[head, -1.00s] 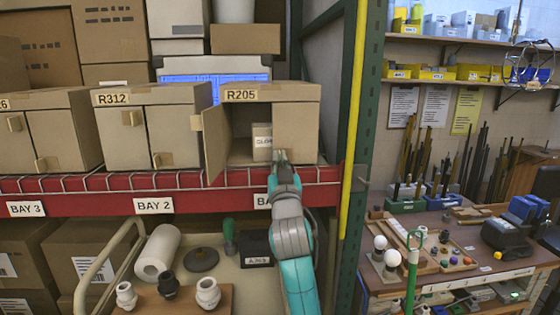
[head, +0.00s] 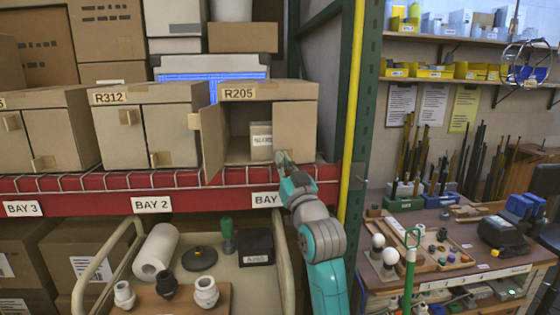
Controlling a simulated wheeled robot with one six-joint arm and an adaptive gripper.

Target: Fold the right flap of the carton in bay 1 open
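The carton R205 (head: 238,93) stands on the red shelf above the BAY 1 label, which my arm partly covers. Its left flap (head: 213,145) is swung open toward me. Its right flap (head: 296,130) still covers the right half of the front and looks closed. A small labelled box (head: 261,141) sits inside, behind the opening. My gripper (head: 283,158) is at the lower left corner of the right flap, at the edge of the opening. I cannot tell whether it touches the flap or whether its fingers are open.
Carton R312 (head: 148,135) stands closed to the left. A green rack post (head: 352,130) with a yellow strip rises just right of R205. Below is a cart (head: 225,285) with a paper roll and several lamp parts. A workbench (head: 470,265) is at right.

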